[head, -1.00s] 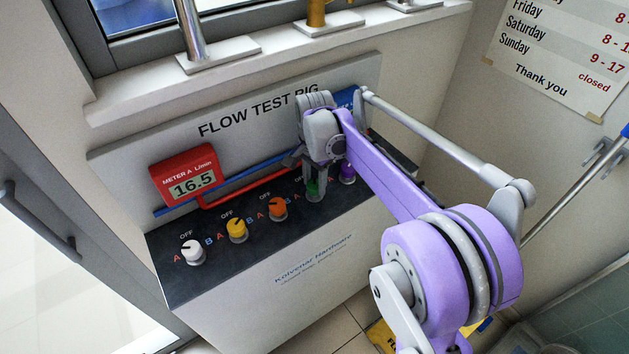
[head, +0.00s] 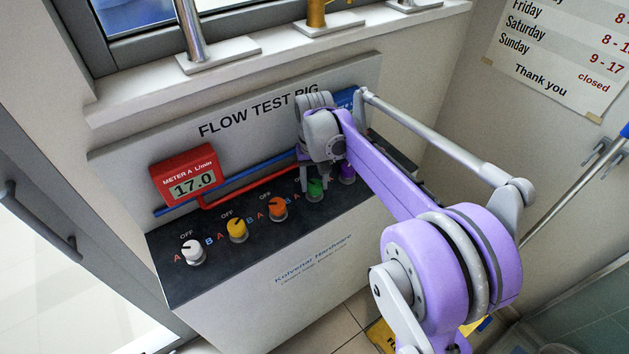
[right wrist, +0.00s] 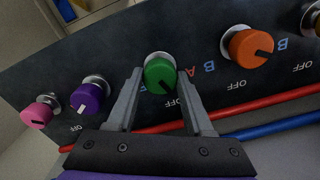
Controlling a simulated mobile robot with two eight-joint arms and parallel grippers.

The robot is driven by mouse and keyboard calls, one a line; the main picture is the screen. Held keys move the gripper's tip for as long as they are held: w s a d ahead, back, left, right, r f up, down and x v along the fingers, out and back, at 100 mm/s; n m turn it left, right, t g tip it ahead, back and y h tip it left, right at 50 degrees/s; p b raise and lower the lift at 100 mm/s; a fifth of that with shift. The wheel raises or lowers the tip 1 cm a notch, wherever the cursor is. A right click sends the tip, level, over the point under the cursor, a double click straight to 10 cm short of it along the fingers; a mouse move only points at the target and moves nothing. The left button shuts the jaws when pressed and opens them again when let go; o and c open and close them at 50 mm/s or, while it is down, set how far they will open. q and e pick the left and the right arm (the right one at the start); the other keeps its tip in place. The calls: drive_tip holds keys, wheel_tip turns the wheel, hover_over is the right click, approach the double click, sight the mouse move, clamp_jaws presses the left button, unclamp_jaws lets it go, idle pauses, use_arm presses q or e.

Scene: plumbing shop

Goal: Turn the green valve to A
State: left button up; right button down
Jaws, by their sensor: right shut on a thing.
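The green valve (head: 315,189) is a round knob on the dark top of the flow test rig, between the orange and purple knobs. My right gripper (head: 312,180) reaches down over it in the head view. In the right wrist view the green valve (right wrist: 160,74) sits between the two grey fingers of my right gripper (right wrist: 161,84), which is shut on it. The dark mark on the valve points to the lower right there, between the OFF print below it and the red A (right wrist: 191,72) to its right. My left gripper is not in view.
Orange (head: 277,208), yellow (head: 237,230) and white (head: 192,251) knobs stand in a row to the left. A purple knob (head: 347,173) is close on the right, with a pink one (right wrist: 38,112) beyond. The red meter A (head: 190,185) reads 17.0. The sill is above.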

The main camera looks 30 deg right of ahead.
sight(315, 184)
drive_tip(key=n, duration=0.4)
drive_tip(key=shift+n, duration=1.8)
drive_tip(key=shift+c, duration=1.4)
unclamp_jaws()
drive_tip(key=shift+r, duration=0.1)
wheel_tip(315, 184, up, 11)
drive_tip(key=shift+p, duration=0.45)
